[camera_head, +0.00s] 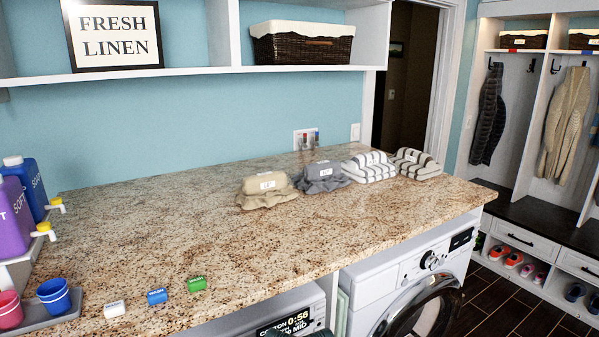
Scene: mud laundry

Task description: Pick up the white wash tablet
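The white wash tablet (114,309) lies on the speckled granite counter (200,240) near its front edge, at the lower left. A blue tablet (157,296) lies just right of it. A green tablet (197,284) lies further right. The three lie in a slanting row, apart from each other, each with a small label on top. Neither of my grippers can be made out in this view.
Left of the white tablet is a grey tray (66,316) with blue cups (54,297) and a pink cup (9,309). Purple (14,217) and blue (33,187) bottles stand behind. Folded cloths (268,188) sit at the back right. The middle counter is clear.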

